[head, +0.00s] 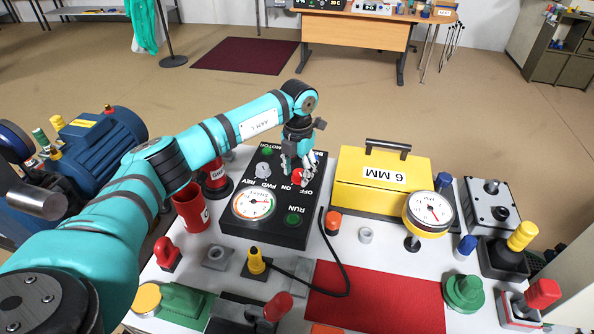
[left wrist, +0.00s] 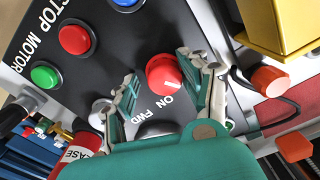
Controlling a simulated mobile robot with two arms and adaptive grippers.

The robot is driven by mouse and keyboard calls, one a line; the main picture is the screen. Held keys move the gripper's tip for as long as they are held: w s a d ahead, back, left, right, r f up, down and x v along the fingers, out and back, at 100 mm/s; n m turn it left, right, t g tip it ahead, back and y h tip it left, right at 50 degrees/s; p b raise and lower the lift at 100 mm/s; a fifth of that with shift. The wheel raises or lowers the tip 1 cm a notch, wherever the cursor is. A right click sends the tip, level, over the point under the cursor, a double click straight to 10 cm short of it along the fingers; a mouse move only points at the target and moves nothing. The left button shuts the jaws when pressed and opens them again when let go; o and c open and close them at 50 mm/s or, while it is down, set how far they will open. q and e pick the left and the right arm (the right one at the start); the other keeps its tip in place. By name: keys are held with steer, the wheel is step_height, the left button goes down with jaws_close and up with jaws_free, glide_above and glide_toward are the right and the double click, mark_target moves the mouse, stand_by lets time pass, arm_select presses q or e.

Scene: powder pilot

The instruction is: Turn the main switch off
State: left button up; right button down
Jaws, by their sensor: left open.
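The main switch is a red round knob (head: 299,177) on the black control panel (head: 264,236), with OFF and ON printed beside it. In the left wrist view the red knob (left wrist: 162,74) carries a white mark, which lies toward the ON lettering. My left gripper (head: 300,163) points down at the knob. In the left wrist view the left gripper (left wrist: 160,84) is open, with one finger on each side of the knob. The right finger looks close to it; I cannot tell whether it touches. My right gripper is in neither view.
The panel also has a grey FWD/REV selector (head: 263,171), a dial gauge (head: 254,203) and a green RUN button (head: 293,219). A black cable (head: 336,256) curves in front. The red mat (head: 375,298) is bare.

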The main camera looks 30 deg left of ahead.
mark_target(298, 171)
arm_select(q)
steer(key=shift+d+r, duration=0.15)
steer(key=shift+d, duration=0.1)
step_height(298, 171, up, 12)
steer(key=shift+a, duration=0.25)
stand_by(0.5)
